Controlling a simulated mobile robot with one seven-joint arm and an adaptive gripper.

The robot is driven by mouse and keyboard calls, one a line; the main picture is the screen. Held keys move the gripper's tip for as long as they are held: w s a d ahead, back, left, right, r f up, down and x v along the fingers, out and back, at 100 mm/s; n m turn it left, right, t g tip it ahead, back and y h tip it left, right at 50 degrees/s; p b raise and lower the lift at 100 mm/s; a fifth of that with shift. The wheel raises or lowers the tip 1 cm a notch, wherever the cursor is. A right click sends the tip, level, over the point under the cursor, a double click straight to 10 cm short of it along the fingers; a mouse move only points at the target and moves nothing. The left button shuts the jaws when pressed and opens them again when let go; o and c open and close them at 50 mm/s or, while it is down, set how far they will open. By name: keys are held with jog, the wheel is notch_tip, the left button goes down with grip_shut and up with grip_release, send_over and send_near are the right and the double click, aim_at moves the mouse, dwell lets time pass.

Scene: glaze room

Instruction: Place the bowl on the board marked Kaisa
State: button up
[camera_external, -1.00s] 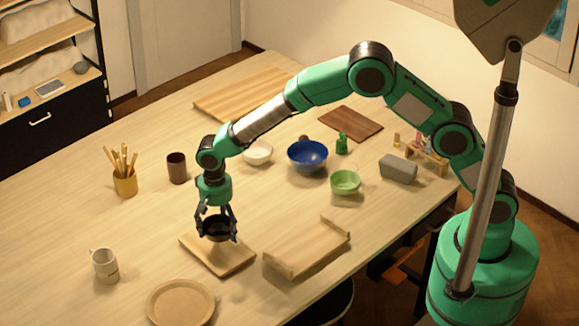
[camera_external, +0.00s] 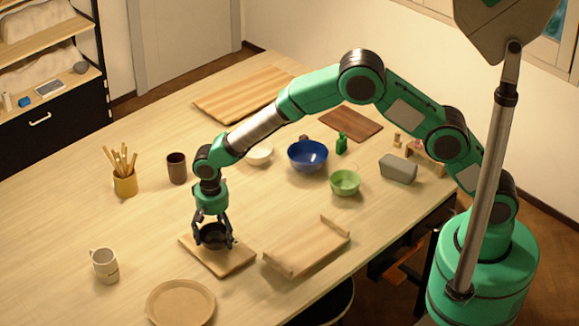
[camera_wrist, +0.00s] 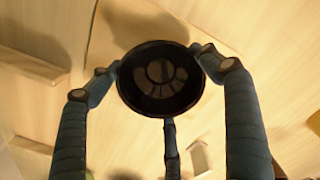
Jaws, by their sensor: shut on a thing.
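A small dark bowl (camera_external: 213,241) is held in my gripper (camera_external: 213,232), whose fingers are closed around it. In the wrist view, the dark bowl (camera_wrist: 160,100) shows from above with three fingers (camera_wrist: 165,78) spread about its rim. Below the bowl lies a small light wooden board (camera_external: 232,264) near the table's front. The bowl is upright and low over this board; I cannot tell if it touches. No lettering is readable on any board, so I cannot tell which is marked Kaisa.
A wooden tray with raised ends (camera_external: 307,250) lies to the right, and a round tan plate (camera_external: 180,302) in front. A mug (camera_external: 105,266), brown cup (camera_external: 177,168), blue bowl (camera_external: 307,155), green bowl (camera_external: 345,182) and white bowl (camera_external: 260,154) stand around.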

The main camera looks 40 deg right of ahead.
jog(key=shift+f, duration=0.15)
jog(key=o, duration=1.3)
notch_tip(320, 180, up, 12)
jog(key=shift+r+p, duration=0.15)
jog(key=shift+p, duration=0.15)
dwell(0.4)
